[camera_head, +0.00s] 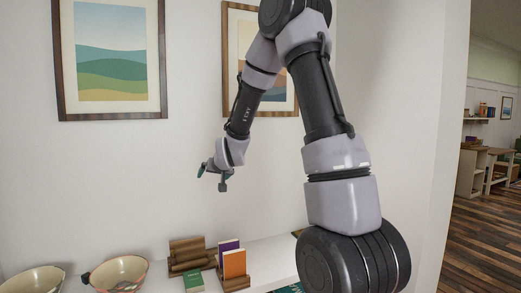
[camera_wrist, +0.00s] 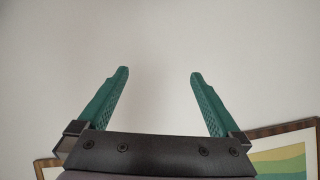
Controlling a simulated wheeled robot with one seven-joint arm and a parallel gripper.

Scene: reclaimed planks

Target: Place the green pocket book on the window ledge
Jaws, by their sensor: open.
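A small green book (camera_head: 194,283) sits low in the head view, in front of a wooden block rack (camera_head: 188,255) on a white surface (camera_head: 270,252). Its lower part is at the picture's edge. My gripper (camera_head: 216,178) is in the air well above the book, in front of the wall. In the wrist view my gripper (camera_wrist: 160,75) has its two teal fingers wide apart with only blank wall between them. No window shows in either view, and I cannot tell whether the white surface is the window ledge.
An orange book (camera_head: 234,264) and a purple book (camera_head: 228,246) stand in a wooden holder just right of the green book. A teal item (camera_head: 288,288) is partly hidden near my arm. Framed pictures (camera_head: 110,52) hang behind.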

